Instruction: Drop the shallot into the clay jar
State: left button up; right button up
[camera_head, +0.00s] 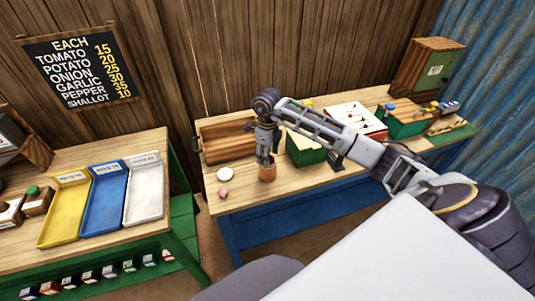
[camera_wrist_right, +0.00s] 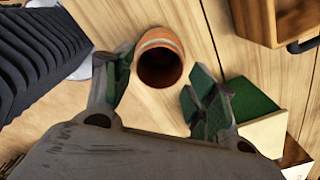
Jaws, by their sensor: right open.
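The clay jar (camera_head: 267,173) stands upright near the front edge of the wooden table. In the right wrist view the jar (camera_wrist_right: 160,58) shows its open mouth and a dark inside; I cannot make out what is in it. My right gripper (camera_head: 265,159) is directly above the jar, pointing down. A small pinkish lump (camera_head: 224,193), possibly the shallot, lies on the table left of the jar, near the edge. My left gripper is out of view.
A white round disc (camera_head: 224,174) lies left of the jar. A wooden box (camera_head: 228,141) stands behind it, and a green box (camera_head: 305,150) to the right. Yellow (camera_head: 65,208), blue and white trays fill the left table. A gap separates the tables.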

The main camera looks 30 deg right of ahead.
notch_tip(320, 180, up, 12)
dwell(0.9)
dwell(0.9)
